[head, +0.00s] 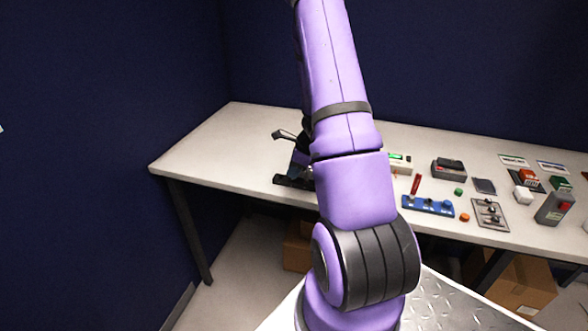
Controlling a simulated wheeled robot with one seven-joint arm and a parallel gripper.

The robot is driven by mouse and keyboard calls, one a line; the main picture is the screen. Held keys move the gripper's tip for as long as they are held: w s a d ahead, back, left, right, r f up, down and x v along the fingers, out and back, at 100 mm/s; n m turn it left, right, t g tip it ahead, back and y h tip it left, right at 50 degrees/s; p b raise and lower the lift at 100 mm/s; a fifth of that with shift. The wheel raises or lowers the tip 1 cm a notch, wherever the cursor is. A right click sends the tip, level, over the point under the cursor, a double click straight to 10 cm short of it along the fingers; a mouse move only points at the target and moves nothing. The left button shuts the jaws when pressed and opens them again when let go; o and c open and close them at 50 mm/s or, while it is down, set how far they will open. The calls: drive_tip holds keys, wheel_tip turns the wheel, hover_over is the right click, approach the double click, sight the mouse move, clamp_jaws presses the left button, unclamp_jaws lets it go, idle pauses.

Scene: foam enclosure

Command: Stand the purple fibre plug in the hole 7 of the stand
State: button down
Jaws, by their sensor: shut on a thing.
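The purple fibre plug cannot be made out in the head view. I cannot make out a stand with numbered holes.
The white table (222,150) is bare at its left end. Right of my arm are a dark grey box (448,169), a metal plate with knobs (489,215), a grey upright device (554,208) and small coloured blocks. Dark blue walls enclose the back and left. Cardboard boxes (522,285) sit below.

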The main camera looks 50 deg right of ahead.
drive_tip(key=shift+f, duration=0.7)
drive_tip(key=c, duration=0.9)
unclamp_jaws()
drive_tip(key=shift+c, duration=0.2)
drive_tip(key=v, duration=1)
drive_tip(key=shift+s+r, duration=0.1)
drive_tip(key=shift+r, duration=0.25)
